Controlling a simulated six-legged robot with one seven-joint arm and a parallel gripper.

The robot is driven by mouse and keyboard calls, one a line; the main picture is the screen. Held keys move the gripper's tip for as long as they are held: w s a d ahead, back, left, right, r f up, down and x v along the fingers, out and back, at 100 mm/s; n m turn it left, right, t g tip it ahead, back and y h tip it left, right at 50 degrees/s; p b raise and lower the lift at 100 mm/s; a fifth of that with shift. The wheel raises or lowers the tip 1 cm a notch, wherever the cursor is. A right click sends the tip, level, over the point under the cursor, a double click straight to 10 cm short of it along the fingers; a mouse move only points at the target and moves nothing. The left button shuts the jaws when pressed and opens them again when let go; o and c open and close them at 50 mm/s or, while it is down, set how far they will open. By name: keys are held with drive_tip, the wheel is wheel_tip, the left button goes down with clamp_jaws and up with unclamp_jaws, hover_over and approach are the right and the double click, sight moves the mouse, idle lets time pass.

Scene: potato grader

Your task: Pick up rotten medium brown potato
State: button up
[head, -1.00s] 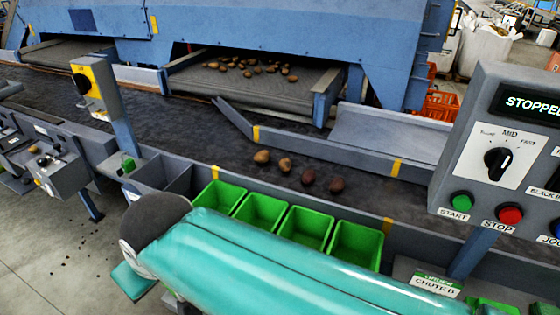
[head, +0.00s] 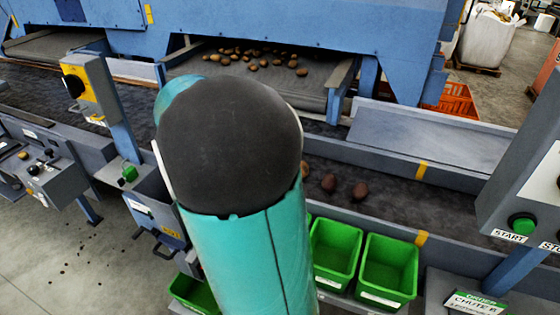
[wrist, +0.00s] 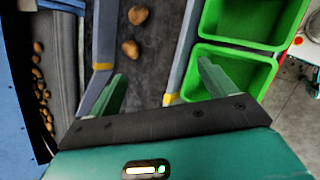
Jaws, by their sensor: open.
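Several potatoes lie in a row on the dark belt. In the head view a dark brown potato (head: 360,191) is at the right, another brown potato (head: 328,184) is beside it, and a third (head: 305,170) is partly hidden by my arm. I cannot tell which is the rotten one. In the wrist view two tan-brown potatoes (wrist: 130,48) lie on the belt, apart from each other, beyond my fingertips. My gripper (wrist: 160,82) is open and empty, over the belt and the edge of the green bins. It is hidden behind my arm in the head view.
Green bins (head: 388,252) stand along the belt's near side. A grey guide wall (head: 430,168) with yellow marks runs along the far side. More potatoes (head: 252,64) lie on the conveyor under the blue machine. A control panel (head: 530,190) stands at the right.

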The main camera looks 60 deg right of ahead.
drive_tip(key=s+d+f+n+g+h, duration=0.2)
drive_tip(key=d+f+n+g, duration=0.15)
drive_tip(key=d, duration=0.65)
drive_tip(key=s+d+f+n+g+h, duration=0.2)
drive_tip(key=s+d+f, duration=0.15)
drive_tip(key=d, duration=0.65)
drive_tip(key=shift+t, duration=0.25)
drive_tip(key=f, duration=0.5)
drive_tip(key=w+f, duration=0.1)
drive_tip(key=f, duration=0.2)
drive_tip(key=shift+f, duration=0.1)
drive_tip(key=shift+s+d+f, duration=0.1)
drive_tip(key=shift+d+f, duration=0.05)
drive_tip(key=shift+f, duration=0.1)
drive_tip(key=x, duration=0.7)
drive_tip(key=shift+c, duration=0.2)
drive_tip(key=c, duration=1)
